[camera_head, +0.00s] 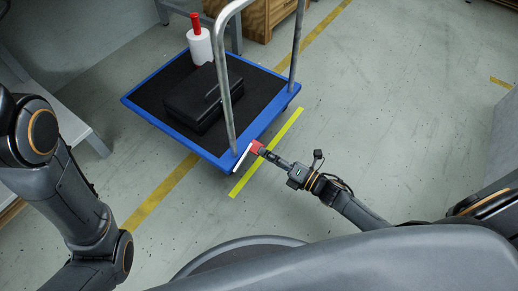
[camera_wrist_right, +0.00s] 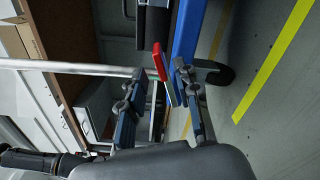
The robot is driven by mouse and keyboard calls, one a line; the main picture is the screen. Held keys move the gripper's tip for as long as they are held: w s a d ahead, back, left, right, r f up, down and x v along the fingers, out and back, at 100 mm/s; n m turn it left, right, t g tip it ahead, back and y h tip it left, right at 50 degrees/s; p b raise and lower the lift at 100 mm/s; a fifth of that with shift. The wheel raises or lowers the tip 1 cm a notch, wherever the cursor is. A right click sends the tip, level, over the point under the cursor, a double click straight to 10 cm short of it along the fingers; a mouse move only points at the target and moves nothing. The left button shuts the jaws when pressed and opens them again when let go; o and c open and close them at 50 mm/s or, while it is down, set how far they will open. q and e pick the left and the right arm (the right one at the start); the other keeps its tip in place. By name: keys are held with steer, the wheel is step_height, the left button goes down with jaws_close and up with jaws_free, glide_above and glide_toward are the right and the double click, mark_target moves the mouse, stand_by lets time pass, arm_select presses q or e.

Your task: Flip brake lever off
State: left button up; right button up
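The brake lever is a thin pale bar with a red end (camera_head: 257,147) at the near corner of the blue-edged cart (camera_head: 215,158). My right gripper (camera_head: 263,152) is at this red end. In the right wrist view, the red end (camera_wrist_right: 159,62) shows between the tips of my right gripper (camera_wrist_right: 158,75), whose fingers are spread apart. I cannot tell whether either finger touches the lever. My left arm shows at the left of the head view, but its gripper is out of the frame.
The cart carries a black case (camera_head: 200,98) and a white roll with a red handle (camera_head: 199,42). Its grey push handle (camera_head: 222,85) rises close to the lever. A cart wheel (camera_wrist_right: 216,72) is beside my right finger.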

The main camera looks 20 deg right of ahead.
steer(key=v, duration=0.8)
steer(key=shift+a+r, duration=0.1)
steer(key=shift+r, duration=0.05)
